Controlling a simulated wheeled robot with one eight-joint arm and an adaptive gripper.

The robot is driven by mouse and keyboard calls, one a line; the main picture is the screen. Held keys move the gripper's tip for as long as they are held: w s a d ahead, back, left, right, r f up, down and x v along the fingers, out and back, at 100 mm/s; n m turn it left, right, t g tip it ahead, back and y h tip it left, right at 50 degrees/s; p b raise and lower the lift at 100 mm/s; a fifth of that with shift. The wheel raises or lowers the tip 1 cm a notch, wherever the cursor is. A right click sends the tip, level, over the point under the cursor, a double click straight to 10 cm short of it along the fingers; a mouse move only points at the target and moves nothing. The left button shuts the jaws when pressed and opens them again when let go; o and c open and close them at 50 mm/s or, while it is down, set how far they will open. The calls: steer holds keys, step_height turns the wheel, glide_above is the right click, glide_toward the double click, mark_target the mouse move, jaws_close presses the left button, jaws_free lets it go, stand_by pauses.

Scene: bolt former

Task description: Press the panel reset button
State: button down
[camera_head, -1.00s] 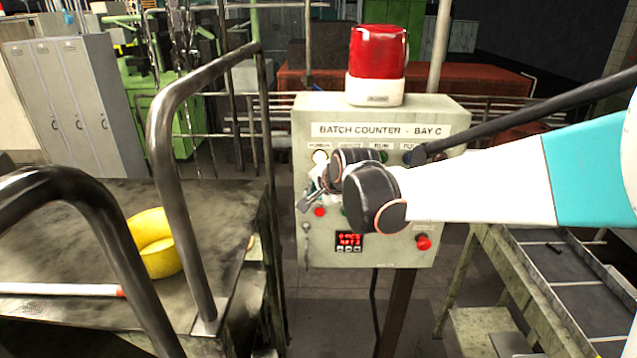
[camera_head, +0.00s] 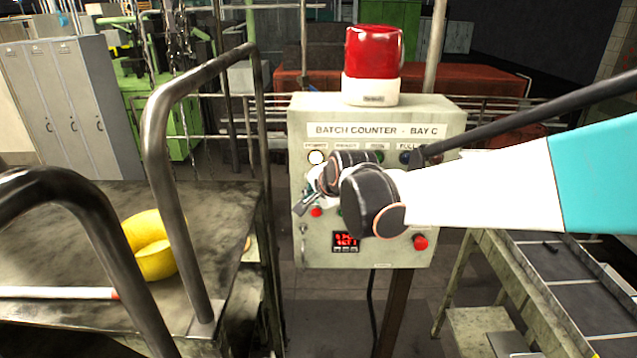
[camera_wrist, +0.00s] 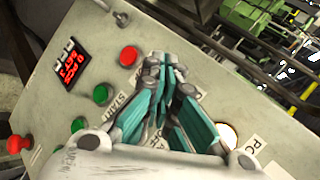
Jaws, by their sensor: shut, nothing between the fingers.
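The grey batch counter panel (camera_head: 300,105) stands upright in front of me. It has a small red button (camera_head: 316,212), a red mushroom knob (camera_head: 420,243) and a lit red display (camera_head: 346,241). In the wrist view the red button (camera_wrist: 128,56) is just left of my fingertips, with two green buttons (camera_wrist: 100,95) (camera_wrist: 78,125) lower left. I cannot read which button is reset; my gripper hides part of the panel. My gripper (camera_head: 305,205) is shut and empty at the panel's left side, in front of its face. Contact cannot be told.
A red beacon (camera_head: 374,55) stands on the panel. A cart with metal rails (camera_head: 160,140) and a yellow ring-like object (camera_head: 150,245) is at left. A bench with trays (camera_head: 560,270) is at right. A round white lamp (camera_wrist: 228,137) is right of my fingers in the wrist view.

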steer(key=s, duration=0.6)
steer(key=s+d+f+n+h+b, duration=0.1)
steer(key=s+d+f+n+b, duration=0.2)
steer(key=s+d+f+b, duration=0.3)
steer(key=s+d+f+n+g+h+b, duration=0.1)
steer(key=s+d+f+n+b, duration=0.3)
steer(key=s+d+f+b, duration=0.3)
steer(key=s+d+f+n+g+h+b, duration=0.1)
steer(key=s+d+f+n+b, duration=0.3)
steer(key=s+f+b, duration=0.9)
step_height(320, 180, down, 10)
steer(key=d+b, duration=0.2)
steer(key=b, duration=0.6)
steer(key=shift+s+d+h+b, duration=0.25)
steer(key=shift+d+h+b, duration=0.05)
steer(key=shift+d+b, duration=0.05)
